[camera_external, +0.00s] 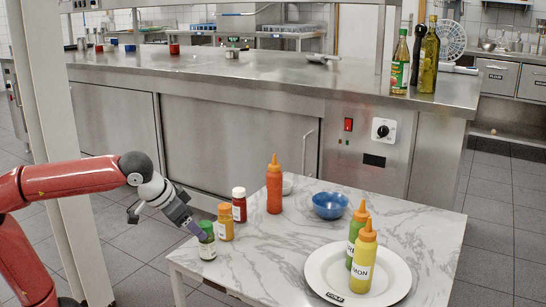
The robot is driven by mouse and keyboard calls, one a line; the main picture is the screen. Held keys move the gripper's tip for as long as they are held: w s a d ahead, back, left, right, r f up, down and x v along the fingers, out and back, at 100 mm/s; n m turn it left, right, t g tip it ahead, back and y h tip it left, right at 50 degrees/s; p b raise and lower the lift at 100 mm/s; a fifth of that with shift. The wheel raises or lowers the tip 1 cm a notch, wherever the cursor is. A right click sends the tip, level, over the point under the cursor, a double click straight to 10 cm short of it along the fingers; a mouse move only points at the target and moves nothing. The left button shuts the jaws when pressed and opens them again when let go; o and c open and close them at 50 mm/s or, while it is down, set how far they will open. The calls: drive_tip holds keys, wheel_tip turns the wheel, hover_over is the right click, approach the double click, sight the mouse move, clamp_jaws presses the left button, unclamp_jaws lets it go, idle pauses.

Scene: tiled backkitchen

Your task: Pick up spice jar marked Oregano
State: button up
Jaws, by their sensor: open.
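A small jar with a green top and a white label (207,243) stands upright at the left end of the marble table. Its label is too small to read, so I cannot confirm it says Oregano. My gripper (197,229) is open and tilted down at the left of this jar, its fingers close to the green top. I cannot tell whether they touch it or reach around it. An orange-yellow spice jar (225,222) stands just right of it, and a red-brown jar with a white lid (239,207) stands behind that one.
An orange squeeze bottle (274,185) and a blue bowl (330,206) stand farther back. A white plate (318,266) holds a green bottle (357,232) and a yellow bottle (364,259). The marble table (270,255) is clear between the jars and plate.

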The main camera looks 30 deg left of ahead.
sight(207, 242)
drive_tip(key=b+x, duration=0.1)
drive_tip(key=x, duration=0.6)
drive_tip(key=shift+w+a+b, duration=0.2)
drive_tip(key=shift+w+b, duration=0.05)
drive_tip(key=shift+b, duration=0.15)
drive_tip(key=shift+c, duration=0.2)
drive_tip(key=c, duration=1.1)
drive_tip(key=shift+r, duration=0.15)
